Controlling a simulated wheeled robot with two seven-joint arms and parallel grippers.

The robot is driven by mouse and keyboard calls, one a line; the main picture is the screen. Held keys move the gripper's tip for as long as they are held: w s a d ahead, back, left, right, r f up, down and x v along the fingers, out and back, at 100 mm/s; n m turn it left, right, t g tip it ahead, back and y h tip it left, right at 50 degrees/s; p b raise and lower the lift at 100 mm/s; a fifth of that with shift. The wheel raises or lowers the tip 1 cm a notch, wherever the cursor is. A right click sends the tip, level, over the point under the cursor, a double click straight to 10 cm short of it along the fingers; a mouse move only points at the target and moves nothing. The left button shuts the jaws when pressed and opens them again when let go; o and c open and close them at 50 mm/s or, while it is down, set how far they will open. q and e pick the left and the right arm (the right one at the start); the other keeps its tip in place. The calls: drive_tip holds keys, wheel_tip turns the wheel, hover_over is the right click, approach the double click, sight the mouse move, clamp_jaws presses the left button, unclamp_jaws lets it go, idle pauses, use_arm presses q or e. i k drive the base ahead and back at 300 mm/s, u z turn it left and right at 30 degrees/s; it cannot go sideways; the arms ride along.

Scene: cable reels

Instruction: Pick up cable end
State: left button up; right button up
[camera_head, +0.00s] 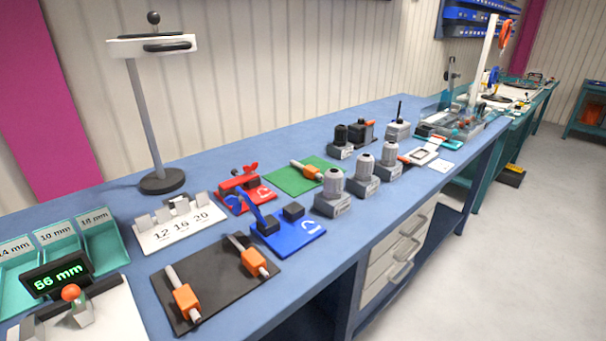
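Neither of my grippers shows in the head view. I cannot make out a cable end for certain. At the far end of the workbench, an orange coil or reel (505,35) hangs near a tall white post. A blue round thing (494,76), perhaps another reel, is below it. Both are too small to show a loose end.
A long blue workbench (225,170) runs away to the right. It bears a black mat (215,288) with orange-handled tools, a blue plate (290,241), a green mat (290,180), grey bottle-like devices (333,190) and a lamp-like stand (148,125).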

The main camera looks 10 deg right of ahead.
sight(312, 172)
drive_tip(key=u, duration=3.15)
drive_tip(key=k, duration=1.55)
drive_tip(key=z, duration=1.65)
drive_tip(key=i, duration=0.4)
drive_tip(key=u, duration=0.1)
